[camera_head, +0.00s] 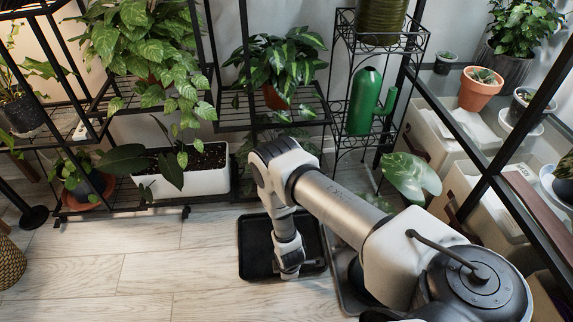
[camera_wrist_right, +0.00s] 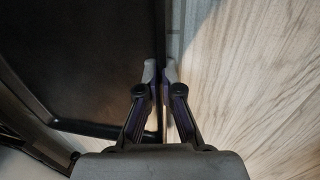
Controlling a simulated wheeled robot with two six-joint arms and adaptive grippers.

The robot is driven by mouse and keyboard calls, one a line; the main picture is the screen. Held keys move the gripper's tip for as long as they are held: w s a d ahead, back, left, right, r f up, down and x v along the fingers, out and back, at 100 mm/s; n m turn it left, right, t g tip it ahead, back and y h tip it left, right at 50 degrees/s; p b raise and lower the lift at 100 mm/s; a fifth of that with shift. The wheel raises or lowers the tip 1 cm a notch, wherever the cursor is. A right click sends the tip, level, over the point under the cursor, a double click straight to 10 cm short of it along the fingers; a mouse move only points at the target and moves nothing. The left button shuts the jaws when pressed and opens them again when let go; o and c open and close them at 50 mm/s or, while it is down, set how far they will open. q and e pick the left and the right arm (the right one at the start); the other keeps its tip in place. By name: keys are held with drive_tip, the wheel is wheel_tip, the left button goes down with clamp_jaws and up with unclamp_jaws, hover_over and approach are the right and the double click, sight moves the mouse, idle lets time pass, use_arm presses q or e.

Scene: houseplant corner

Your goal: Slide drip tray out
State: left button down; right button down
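The black drip tray (camera_head: 256,268) lies on the wooden floor in front of the plant shelves. Its dark inside and straight rim (camera_wrist_right: 90,129) fill the left of the right wrist view. My right arm reaches over it from the right, and my right gripper (camera_head: 290,272) points down at its near side, partly hidden by the wrist. In the wrist view the two fingers (camera_wrist_right: 160,72) stand close together, one on each side of the rim, and appear shut on it. My left gripper is not in view.
Another dark flat tray (camera_head: 349,295) lies on the floor to the right, partly under my arm. A white planter (camera_head: 205,181) sits on the low black shelf at left. A glass-topped rack with boxes (camera_head: 428,135) stands at right. Floor at front left is clear.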

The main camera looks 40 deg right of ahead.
drive_tip(key=shift+s, duration=0.15)
drive_tip(key=c, duration=1.2)
unclamp_jaws()
drive_tip(key=shift+c, duration=0.2)
drive_tip(key=shift+a, duration=0.1)
wheel_tip(320, 180, up, 12)
drive_tip(key=s+a, duration=0.1)
drive_tip(key=shift+s, duration=0.3)
drive_tip(key=shift+f, duration=0.1)
